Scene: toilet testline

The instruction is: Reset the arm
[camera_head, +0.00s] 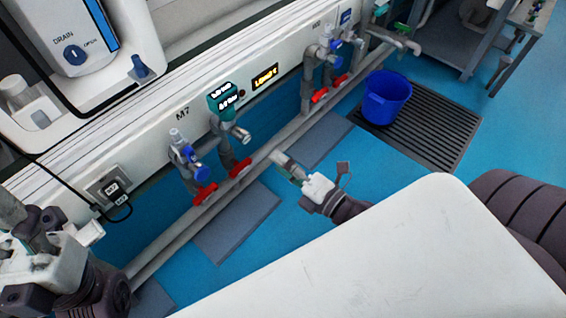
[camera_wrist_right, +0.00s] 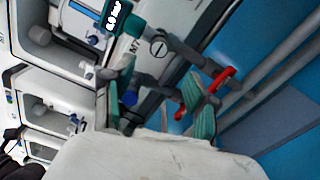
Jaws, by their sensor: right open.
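My right gripper (camera_head: 289,167) is held out over the blue floor, in front of the grey pipe, in the head view. In the right wrist view its two teal fingers are spread apart (camera_wrist_right: 150,98), with nothing held between them. Behind them are the panel's valves and a red handle (camera_wrist_right: 222,79). Part of my left arm (camera_head: 50,260) shows at the lower left edge of the head view, near the panel. Its finger opening cannot be made out.
Blue floor lies open around grey mats (camera_head: 238,222).

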